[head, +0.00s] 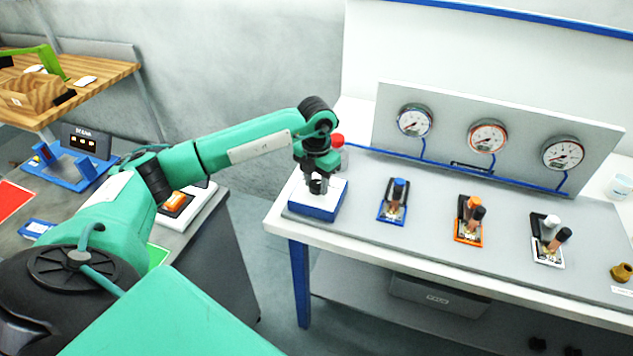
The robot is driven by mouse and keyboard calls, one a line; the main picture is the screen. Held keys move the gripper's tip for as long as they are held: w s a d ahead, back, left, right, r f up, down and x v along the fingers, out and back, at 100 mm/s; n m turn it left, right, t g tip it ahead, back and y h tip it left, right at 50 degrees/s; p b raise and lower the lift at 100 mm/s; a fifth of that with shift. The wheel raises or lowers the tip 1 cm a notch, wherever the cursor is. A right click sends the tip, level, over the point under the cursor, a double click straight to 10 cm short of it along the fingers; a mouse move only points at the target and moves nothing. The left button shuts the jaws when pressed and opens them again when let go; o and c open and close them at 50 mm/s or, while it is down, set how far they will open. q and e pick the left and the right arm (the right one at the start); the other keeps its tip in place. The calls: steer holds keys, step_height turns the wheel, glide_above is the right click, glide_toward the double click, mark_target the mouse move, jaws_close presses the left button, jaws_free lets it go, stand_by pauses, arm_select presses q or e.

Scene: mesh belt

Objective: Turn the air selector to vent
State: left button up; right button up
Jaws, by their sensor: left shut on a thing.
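A box with a white top and blue sides (313,211), which I take to be the air selector, sits at the left front corner of the white bench. A dark knob (317,187) shows on its top. My left gripper (316,176) points down over the box and is shut on this knob. The gripper covers part of the knob and the top, so I cannot read any labels or tell which position the knob points to. My right gripper is not in view.
Three valve stations, blue (393,215), orange (468,238) and white (547,256), stand right of the box. A gauge panel (450,150) stands behind them. A red-capped jar (338,150) is close behind my left gripper. A brass fitting (622,272) lies far right.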

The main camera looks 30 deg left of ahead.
mark_target(316, 184)
arm_select(q)
steer(key=o, duration=1)
steer(key=shift+r, duration=0.1)
step_height(316, 184, up, 14)
steer(key=b, duration=0.3)
